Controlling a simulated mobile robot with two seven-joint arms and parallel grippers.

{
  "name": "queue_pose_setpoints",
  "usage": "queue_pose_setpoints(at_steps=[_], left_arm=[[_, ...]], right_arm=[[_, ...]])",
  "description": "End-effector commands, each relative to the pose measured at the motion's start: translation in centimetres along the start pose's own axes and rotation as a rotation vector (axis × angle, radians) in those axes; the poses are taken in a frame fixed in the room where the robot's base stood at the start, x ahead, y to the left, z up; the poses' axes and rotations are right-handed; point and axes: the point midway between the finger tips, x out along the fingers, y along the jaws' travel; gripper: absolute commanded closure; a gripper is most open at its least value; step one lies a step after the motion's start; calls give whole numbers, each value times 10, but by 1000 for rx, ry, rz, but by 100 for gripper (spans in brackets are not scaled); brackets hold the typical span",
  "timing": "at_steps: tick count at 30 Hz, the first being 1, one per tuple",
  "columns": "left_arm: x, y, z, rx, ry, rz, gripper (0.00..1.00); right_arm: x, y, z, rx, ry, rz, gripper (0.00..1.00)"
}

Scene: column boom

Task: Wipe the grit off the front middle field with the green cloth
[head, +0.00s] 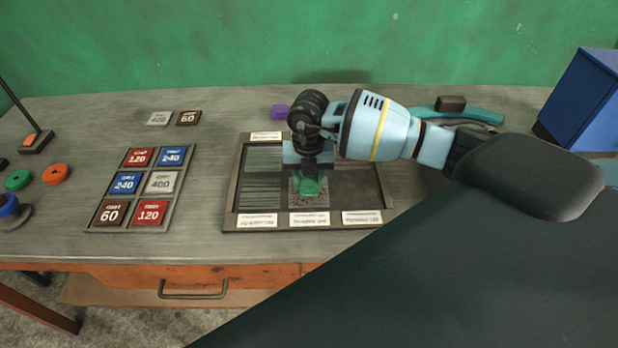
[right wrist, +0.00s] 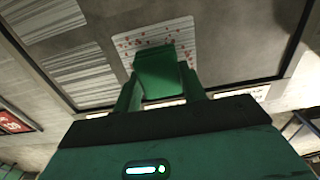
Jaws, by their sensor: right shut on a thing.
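The green cloth (head: 309,187) is a small wad between the fingers of my right gripper (head: 312,172); it also shows in the right wrist view (right wrist: 160,72). The gripper is shut on it and points down over the front middle field (head: 309,202) of the dark framed panel (head: 232,215). In the right wrist view this pale field (right wrist: 150,40) carries scattered reddish grit specks. The cloth covers part of the field; I cannot tell whether it touches the surface. The back part of the panel is partly hidden by my right gripper and arm. My left gripper is not in view.
Left of the panel is a tray (head: 177,205) of red, blue, grey and brown number tiles. Two loose tiles (head: 159,118) lie behind it. Coloured rings (head: 56,174) are at the far left.

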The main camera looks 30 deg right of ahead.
Motion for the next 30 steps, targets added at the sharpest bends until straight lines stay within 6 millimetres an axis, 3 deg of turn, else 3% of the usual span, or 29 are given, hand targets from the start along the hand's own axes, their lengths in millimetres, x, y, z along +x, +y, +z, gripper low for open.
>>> queue_pose_setpoints(at_steps=[30], left_arm=[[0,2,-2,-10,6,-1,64]], right_arm=[[11,0,0,0,1,0,82]])
